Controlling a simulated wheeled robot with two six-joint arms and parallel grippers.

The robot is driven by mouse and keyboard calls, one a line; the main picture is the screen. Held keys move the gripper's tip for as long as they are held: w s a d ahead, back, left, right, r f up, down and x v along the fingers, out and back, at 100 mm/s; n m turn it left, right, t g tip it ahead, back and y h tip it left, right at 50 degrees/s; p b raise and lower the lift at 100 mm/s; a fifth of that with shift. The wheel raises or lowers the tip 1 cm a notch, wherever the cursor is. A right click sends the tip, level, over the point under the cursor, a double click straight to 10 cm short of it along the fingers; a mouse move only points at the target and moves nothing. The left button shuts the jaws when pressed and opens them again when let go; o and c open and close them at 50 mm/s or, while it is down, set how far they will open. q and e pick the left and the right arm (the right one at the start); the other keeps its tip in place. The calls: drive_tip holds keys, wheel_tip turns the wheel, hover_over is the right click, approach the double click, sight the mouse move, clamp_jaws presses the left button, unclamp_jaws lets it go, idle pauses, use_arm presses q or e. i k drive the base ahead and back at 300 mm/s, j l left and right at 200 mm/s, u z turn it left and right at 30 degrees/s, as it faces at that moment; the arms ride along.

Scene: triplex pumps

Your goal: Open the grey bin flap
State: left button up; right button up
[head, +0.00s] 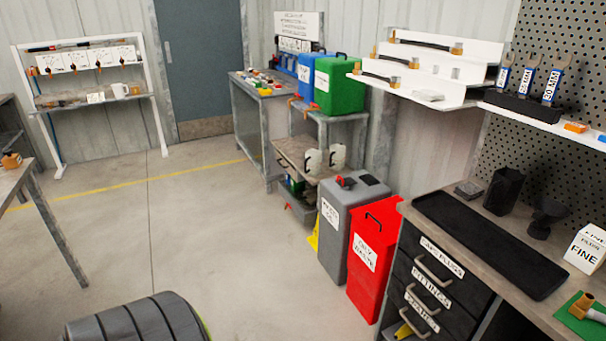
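The grey bin (338,246) stands on the floor right of centre in the head view, with a white label on its front. On its top I see a small red part (346,182) and a dark patch (368,178). The flap's outline is too small to make out, and the top looks closed. The red bin beside it hides part of the grey bin's right side. Neither of my grippers is in view.
The red bin (372,258) stands right against the drawer cabinet (430,275). A yellow item (314,236) is on the floor left of the grey bin. A shelf unit (298,150) with blue and green containers stands behind.

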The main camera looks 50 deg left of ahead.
sight(348, 181)
drive_tip(key=u, duration=1.35)
drive_tip(key=i+z, duration=0.1)
drive_tip(key=i, duration=0.2)
